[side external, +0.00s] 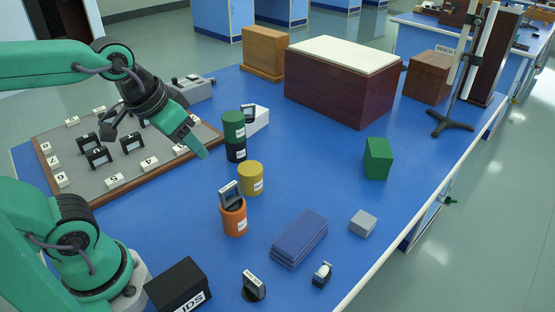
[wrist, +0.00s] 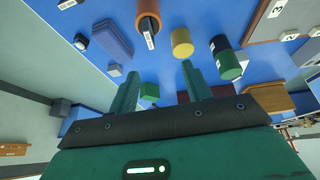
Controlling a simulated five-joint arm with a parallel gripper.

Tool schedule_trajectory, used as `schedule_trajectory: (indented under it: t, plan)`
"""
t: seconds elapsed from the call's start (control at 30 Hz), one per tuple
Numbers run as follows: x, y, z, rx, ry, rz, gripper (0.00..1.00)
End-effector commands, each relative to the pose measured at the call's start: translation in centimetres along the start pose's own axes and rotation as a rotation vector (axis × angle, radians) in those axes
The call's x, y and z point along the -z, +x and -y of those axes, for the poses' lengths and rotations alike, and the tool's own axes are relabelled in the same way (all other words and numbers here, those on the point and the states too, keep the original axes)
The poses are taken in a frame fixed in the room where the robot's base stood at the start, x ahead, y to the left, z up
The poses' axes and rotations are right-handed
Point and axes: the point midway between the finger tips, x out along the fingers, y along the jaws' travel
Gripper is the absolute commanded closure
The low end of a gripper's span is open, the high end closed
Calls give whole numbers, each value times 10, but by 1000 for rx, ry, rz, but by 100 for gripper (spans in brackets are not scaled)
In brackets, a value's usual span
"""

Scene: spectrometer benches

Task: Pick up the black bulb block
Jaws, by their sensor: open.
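A small black block with a pale, rounded bulb-like part, which looks like the black bulb block (side external: 322,274), stands on the blue bench near the front edge, right of the stacked blue plates. A small dark and pale item that seems to be the same block shows at the upper left of the wrist view (wrist: 81,42). My gripper (side external: 203,153) is above the bench, left of the green and black cylinders and far from the block. In the wrist view its green fingers (wrist: 161,70) are spread apart with nothing between them.
A numbered board (side external: 130,188) lies left. The right-hand bench is clear around the green block (side external: 377,160).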

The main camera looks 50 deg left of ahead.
Motion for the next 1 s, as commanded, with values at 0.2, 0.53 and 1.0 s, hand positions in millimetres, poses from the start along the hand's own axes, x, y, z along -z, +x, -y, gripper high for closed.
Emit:
schedule_trajectory:
  t: [0.2, 0.53, 1.0]
  plan:
    - [21, 16, -24, -27, -19, 67, 51]
    - [46, 49, -70, -46, -55, 166, 51]
    - [57, 110, -151, -28, -96, 305, 51]
